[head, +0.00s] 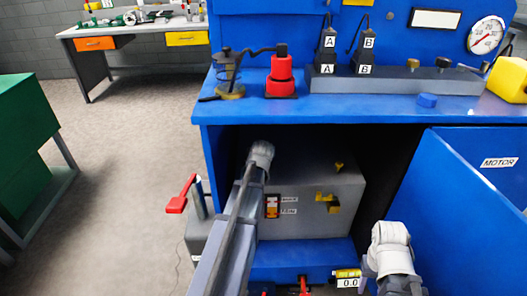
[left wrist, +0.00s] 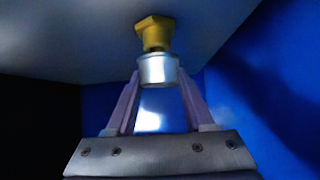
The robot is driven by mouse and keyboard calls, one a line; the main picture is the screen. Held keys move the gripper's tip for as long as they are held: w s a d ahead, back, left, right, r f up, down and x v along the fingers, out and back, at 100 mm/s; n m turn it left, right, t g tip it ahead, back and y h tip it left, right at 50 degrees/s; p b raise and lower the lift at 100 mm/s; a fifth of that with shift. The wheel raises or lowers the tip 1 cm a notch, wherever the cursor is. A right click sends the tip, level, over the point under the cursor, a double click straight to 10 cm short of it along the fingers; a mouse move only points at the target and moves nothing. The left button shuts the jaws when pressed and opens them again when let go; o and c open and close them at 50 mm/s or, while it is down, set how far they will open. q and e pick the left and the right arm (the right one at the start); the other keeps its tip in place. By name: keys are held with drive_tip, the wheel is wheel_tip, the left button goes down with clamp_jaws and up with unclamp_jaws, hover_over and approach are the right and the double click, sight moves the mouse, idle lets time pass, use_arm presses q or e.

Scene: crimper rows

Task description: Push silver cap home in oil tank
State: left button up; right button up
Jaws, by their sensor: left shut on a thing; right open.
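The oil tank (head: 310,190) is a grey box inside the blue cabinet, with brass-yellow fittings on its top and front. In the left wrist view the silver cap (left wrist: 158,69) is a short bright cylinder between the fingertips of my left gripper (left wrist: 158,82), which is shut on it. A yellow hexagonal fitting (left wrist: 154,30) is right at the cap's far end, in line with it. I cannot tell whether they touch or how deep the cap sits. My left arm hides the left gripper in the head view. My right gripper (head: 390,240) is open, low at the right; its fingers are unclear.
The blue bench top (head: 350,107) overhangs the tank. The open blue MOTOR panel (head: 480,165) borders the right side. A red-handled lever (head: 181,194) stands left of the tank. A small yellow part (head: 347,273) is near my right arm.

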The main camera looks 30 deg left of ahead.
use_arm(q)
drive_tip(key=shift+f+b, duration=1.55)
drive_tip(key=o, duration=1.4)
drive_tip(key=shift+c, duration=0.2)
drive_tip(key=p+v, duration=0.5)
drive_tip(key=v, duration=0.3)
drive_tip(key=shift+w, duration=0.1)
